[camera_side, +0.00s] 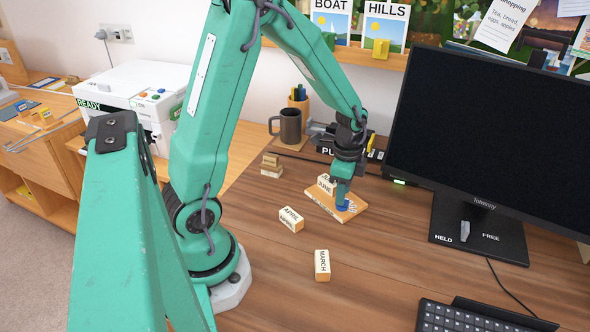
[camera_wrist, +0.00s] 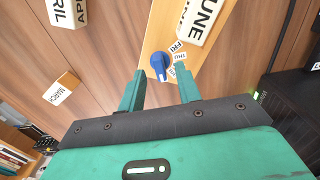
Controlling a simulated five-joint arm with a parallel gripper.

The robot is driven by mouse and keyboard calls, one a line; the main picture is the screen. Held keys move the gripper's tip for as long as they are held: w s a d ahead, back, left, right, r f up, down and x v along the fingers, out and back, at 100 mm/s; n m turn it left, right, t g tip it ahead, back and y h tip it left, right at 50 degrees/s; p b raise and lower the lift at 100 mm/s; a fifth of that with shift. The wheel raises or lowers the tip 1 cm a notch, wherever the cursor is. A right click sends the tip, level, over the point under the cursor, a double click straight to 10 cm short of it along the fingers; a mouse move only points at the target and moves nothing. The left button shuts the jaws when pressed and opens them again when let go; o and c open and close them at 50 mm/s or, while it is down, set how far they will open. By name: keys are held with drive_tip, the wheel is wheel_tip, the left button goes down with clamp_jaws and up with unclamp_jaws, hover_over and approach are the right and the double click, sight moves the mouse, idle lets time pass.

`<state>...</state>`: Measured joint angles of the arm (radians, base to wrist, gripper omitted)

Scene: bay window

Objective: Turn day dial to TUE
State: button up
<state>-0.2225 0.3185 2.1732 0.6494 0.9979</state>
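The blue day dial (camera_wrist: 157,63) sits on a light wooden board (camera_wrist: 160,20), which also shows in the side view (camera_side: 318,198). A pale pointer mark on the dial faces the bottom of the wrist view, toward my gripper. Day labels (camera_wrist: 178,52) fan out to the dial's right; FRI and THU are readable, and another is partly hidden by my right finger. No TUE label is readable. My gripper (camera_wrist: 159,73) is open, its green fingertips on either side of the dial. I cannot tell whether they touch it. In the side view, my gripper (camera_side: 343,190) is right over the dial (camera_side: 342,206).
A JUNE block (camera_side: 326,183) stands on the board near the dial. An APRIL block (camera_side: 291,219) and a MARCH block (camera_side: 322,265) lie on the desk. A mug (camera_side: 288,126) is behind; the monitor (camera_side: 480,140) and keyboard (camera_side: 470,317) are at right.

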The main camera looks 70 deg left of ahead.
drive_tip(key=shift+f, duration=0.9)
clamp_jaws()
drive_tip(key=shift+n, duration=2.9)
unclamp_jaws()
